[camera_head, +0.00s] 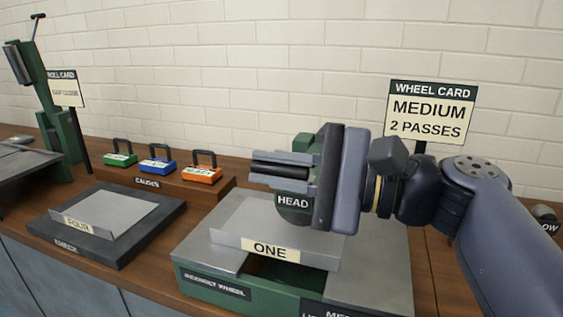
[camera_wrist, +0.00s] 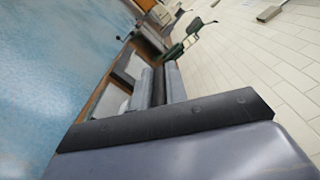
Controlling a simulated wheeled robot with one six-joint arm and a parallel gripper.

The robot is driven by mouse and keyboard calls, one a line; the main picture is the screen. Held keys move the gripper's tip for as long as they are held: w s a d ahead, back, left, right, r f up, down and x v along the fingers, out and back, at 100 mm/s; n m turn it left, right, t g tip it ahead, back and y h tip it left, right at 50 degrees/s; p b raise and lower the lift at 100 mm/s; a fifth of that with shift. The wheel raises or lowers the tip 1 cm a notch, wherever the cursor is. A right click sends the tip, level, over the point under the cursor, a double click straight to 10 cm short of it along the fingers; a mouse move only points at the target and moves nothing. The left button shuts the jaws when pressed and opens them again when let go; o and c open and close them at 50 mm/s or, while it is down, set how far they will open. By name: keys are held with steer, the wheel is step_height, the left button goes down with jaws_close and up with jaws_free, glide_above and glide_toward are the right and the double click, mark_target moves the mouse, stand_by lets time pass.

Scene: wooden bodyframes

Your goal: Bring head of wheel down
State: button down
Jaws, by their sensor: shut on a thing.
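The wheel head (camera_head: 293,205) is a dark green part with a "HEAD" label, above the wheel machine (camera_head: 215,285), a green base with grey plates. My gripper (camera_head: 282,172) is shut on a dark bar at the head's top; its jaws also show in the wrist view (camera_wrist: 160,88). A grey sheet labelled "ONE" (camera_head: 310,257) lies on the machine under the head. I cannot tell whether the head touches the sheet. The wheel card (camera_head: 430,112) behind reads "MEDIUM 2 PASSES".
A sheet labelled "FOUR" (camera_head: 85,226) lies on the dark check pad (camera_head: 135,250) at left. Green, blue and orange gauges (camera_head: 158,166) stand on a wooden block behind. A green roll machine (camera_head: 55,135) stands at far left. A white brick wall closes the back.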

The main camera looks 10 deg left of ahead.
steer(key=f+b, duration=0.1)
steer(key=f, duration=0.1)
steer(key=s+f+n+b, duration=0.1)
steer(key=shift+a+f+b, duration=0.1)
steer(key=shift+f+b, duration=0.25)
steer(key=shift+f, duration=0.3)
steer(key=c, duration=1.4)
jaws_free()
steer(key=shift+r, duration=0.1)
steer(key=shift+c, duration=0.2)
steer(key=shift+r, duration=0.1)
